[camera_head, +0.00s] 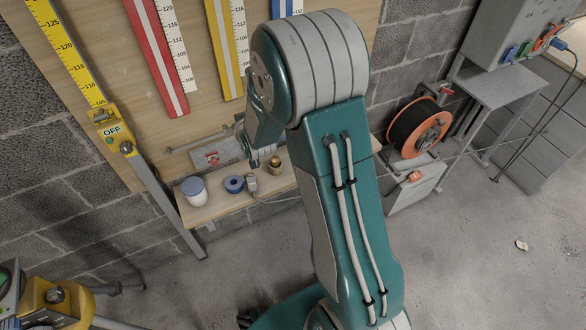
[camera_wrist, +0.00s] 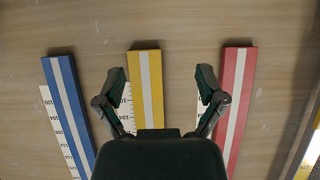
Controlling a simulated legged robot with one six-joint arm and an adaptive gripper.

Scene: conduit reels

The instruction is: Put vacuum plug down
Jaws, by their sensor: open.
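My gripper (camera_wrist: 161,80) is open and empty in the wrist view, its two fingers spread apart in front of the wooden board. In the head view it is mostly hidden behind my arm. A small grey piece (camera_head: 251,184) with a thin cord lies on the wooden shelf (camera_head: 216,208); it may be the vacuum plug, but it is too small to be sure. It sits between a blue ring (camera_head: 234,184) and a brass-coloured piece (camera_head: 275,161). No plug shows between the fingers.
A white jar (camera_head: 194,191) stands on the shelf's left. Red (camera_wrist: 236,95), yellow (camera_wrist: 148,88) and blue (camera_wrist: 68,98) bars are on the board. An orange cable reel (camera_head: 420,128) and a grey box (camera_head: 515,32) are at right. The floor there is mostly clear.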

